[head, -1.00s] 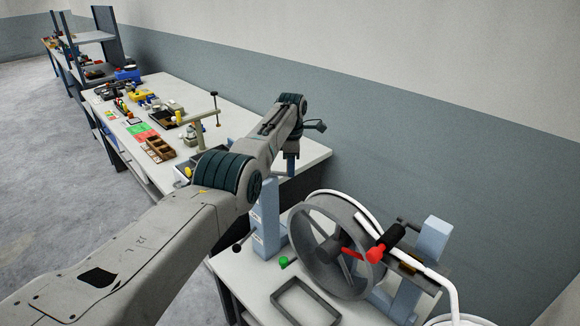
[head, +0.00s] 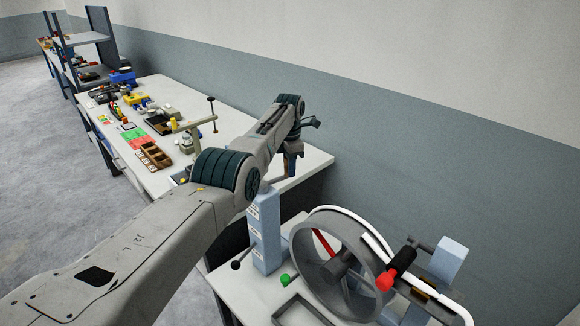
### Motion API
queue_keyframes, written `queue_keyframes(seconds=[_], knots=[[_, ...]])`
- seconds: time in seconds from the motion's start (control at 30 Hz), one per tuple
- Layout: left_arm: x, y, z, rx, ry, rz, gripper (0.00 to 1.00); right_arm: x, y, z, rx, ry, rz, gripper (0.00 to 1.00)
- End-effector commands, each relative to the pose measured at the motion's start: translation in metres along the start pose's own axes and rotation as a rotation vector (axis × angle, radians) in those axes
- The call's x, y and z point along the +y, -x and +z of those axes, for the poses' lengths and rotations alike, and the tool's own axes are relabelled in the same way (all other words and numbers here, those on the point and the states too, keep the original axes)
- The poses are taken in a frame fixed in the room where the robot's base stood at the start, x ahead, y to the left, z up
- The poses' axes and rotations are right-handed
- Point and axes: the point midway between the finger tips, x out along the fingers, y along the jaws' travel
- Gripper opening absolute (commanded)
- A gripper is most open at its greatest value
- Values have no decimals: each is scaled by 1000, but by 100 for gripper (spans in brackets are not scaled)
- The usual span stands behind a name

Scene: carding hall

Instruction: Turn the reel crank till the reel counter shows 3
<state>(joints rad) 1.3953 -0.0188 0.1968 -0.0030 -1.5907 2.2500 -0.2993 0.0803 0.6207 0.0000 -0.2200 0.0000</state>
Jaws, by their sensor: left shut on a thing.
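The grey reel (head: 375,238) stands on a low white bench at the lower right, with a pale rim and a dark hub. A red bar (head: 322,243) shows inside it, pointing up and left from the hub; I cannot tell whether it is part of the crank. A black grip with a red end (head: 401,262) sits at the reel's right side, with no gripper on it. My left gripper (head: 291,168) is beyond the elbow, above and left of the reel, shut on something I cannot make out. No counter number is readable. My right gripper is out of view.
A blue post (head: 266,235) with small labels stands left of the reel. Beside it are a black ball lever (head: 237,264) and a green knob (head: 285,280). A dark frame (head: 290,310) lies in front. A long cluttered bench (head: 250,130) runs behind; the floor at left is clear.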

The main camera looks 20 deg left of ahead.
Motion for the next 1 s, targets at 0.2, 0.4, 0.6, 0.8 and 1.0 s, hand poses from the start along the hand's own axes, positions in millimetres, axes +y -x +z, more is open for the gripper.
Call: queue_keyframes(seconds=[0.2, 0.4, 0.6, 0.8, 1.0], knots=[[1, 2, -1, -1, 0, 2, 0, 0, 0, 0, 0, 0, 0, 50], [2, 2, -2, 0, 0, 2, 0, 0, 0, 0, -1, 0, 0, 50], [2, 2, -2, 0, 1, 2, 0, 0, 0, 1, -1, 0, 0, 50], [1, 1, -2, 0, 0, 1, 45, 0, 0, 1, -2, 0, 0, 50], [0, 1, -1, 1, 0, 0, 45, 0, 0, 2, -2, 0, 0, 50]])
